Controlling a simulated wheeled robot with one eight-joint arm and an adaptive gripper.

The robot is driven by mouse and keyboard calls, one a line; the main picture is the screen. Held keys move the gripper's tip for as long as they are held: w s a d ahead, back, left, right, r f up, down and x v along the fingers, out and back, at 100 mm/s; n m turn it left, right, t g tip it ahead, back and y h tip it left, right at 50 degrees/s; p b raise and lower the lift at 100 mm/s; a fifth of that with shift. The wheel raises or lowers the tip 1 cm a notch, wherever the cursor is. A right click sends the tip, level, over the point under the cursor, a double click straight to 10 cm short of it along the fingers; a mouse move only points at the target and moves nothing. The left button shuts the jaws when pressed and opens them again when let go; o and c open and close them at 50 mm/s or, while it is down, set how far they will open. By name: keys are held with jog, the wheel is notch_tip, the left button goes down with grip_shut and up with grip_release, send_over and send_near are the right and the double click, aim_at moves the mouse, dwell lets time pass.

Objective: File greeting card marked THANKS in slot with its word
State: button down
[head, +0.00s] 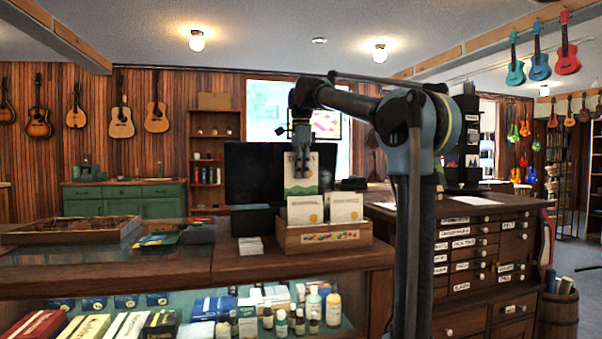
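The greeting card (292,186), white at the top with a green band lower down, is upright above a wooden card box (290,240). Its dark heading starts with "TH", but my gripper covers the middle of the word. My gripper (302,174) points down with its fingers close together at the card's top part and seems shut on it. The box stands on the counter and holds white cards with yellow marks, a left group (305,210) and a right group (345,207). Their words are too small to read. The held card's lower edge is hidden behind the left group.
A dark monitor (250,165) stands behind the box. A wooden tray (75,230) is farther left. A drawer cabinet (475,225) stands to the right.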

jog(key=shift+s+a+f, duration=0.1)
jog(key=shift+f, duration=6.5)
jog(key=c, duration=1.7)
grip_release()
notch_tip(320, 180, up, 12)
jog(key=shift+f, duration=0.1)
